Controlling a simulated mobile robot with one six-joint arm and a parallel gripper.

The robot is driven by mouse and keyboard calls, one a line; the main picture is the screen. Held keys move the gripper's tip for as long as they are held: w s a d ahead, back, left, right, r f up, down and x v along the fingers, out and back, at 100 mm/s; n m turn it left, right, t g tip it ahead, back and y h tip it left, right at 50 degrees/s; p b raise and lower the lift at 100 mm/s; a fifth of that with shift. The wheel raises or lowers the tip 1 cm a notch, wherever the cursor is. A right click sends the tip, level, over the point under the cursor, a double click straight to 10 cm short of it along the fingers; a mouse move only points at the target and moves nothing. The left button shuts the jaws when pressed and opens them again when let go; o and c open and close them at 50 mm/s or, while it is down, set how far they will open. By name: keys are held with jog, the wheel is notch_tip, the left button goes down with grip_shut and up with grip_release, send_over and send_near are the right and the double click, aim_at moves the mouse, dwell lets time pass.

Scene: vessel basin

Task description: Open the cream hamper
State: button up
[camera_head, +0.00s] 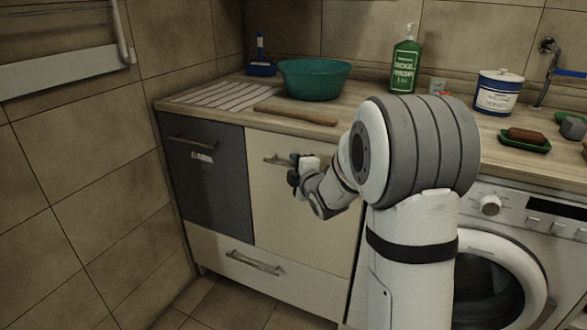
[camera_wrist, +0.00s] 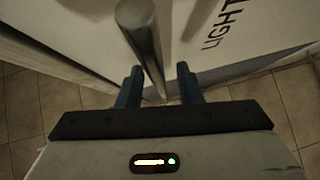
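The cream hamper (camera_head: 298,222) is the pale front in the middle of the cabinet and looks shut. Its metal bar handle (camera_head: 276,160) is near its top; the handle's right part is hidden by my gripper (camera_head: 297,172). In the wrist view, the cream front (camera_wrist: 232,55) carries dark lettering reading "LIGHT". There the handle bar (camera_wrist: 141,32) runs down between the two fingers of my gripper (camera_wrist: 159,82). The fingers are apart, with a gap visible beside the bar, so they are around it but not clamped.
A dark grey hamper (camera_head: 205,185) is left of the cream one, above a cream drawer (camera_head: 225,262). A washing machine (camera_head: 512,225) stands at right. The counter holds a teal basin (camera_head: 314,80), green bottle (camera_head: 404,66) and white-blue tin (camera_head: 497,95). Tiled floor is clear in front.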

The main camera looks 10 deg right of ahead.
jog(key=shift+c, duration=0.2)
grip_shut()
dwell(0.3)
